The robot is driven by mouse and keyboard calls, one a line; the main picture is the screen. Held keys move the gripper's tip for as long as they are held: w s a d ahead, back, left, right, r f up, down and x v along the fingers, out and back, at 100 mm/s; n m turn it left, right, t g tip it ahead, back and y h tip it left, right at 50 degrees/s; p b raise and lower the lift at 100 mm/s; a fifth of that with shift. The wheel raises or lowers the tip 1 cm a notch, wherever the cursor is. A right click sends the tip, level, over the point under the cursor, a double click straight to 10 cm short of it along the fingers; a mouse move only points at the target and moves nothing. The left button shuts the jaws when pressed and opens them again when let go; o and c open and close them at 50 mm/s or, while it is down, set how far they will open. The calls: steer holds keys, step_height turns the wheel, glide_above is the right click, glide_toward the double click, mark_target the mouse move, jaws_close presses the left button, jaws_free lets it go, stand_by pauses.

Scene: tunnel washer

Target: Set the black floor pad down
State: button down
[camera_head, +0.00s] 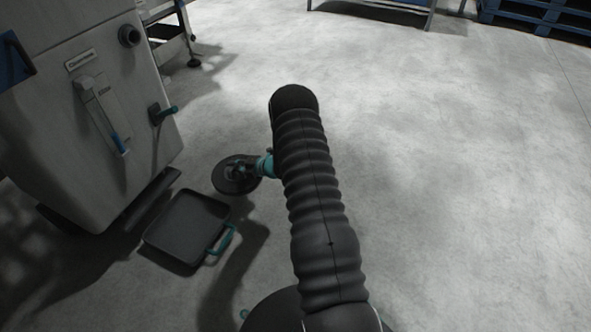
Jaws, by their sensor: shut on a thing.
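The black floor pad (222,183) is a round dark disc to the left of my arm. My gripper (241,171) is over the disc and shut on it. My arm, in its black ribbed sleeve, runs up the middle of the view; the teal wrist part shows at its left side. The fingertips are small and dark against the pad, so the exact grip is hard to see. The pad looks roughly flat; I cannot tell whether it touches the floor.
A dark shallow tray (187,228) with a teal handle (222,240) lies on the floor just below-left of the pad. A large grey machine (85,120) with a lever stands at the left. Blue pallets (535,15) are at the top right. The right floor is clear.

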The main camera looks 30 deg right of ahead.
steer(key=s+d+f+m+t+h, duration=0.1)
steer(key=s+d+m+h, duration=0.2)
steer(key=d, duration=0.8)
steer(key=s+d+f+m+t+h+b, duration=0.15)
steer(key=s+d, duration=0.35)
steer(key=d, duration=0.7)
steer(key=s+d+f+m+h, duration=0.1)
steer(key=s+d+m+h, duration=0.2)
steer(key=d, duration=0.8)
steer(key=shift+w+a+f+b, duration=0.4)
steer(key=shift+w+a+f, duration=0.5)
steer(key=shift+w+f, duration=0.75)
steer(key=shift+w+a+f+b, duration=0.4)
steer(key=shift+w+a+f, duration=0.45)
steer(key=shift+w+f, duration=0.8)
steer(key=shift+w+a+f+b, duration=0.4)
steer(key=shift+w+a+f, duration=0.5)
steer(key=shift+w+f, duration=0.75)
steer(key=shift+s+f, duration=0.25)
steer(key=shift+f, duration=0.15)
steer(key=c, duration=1.2)
jaws_free()
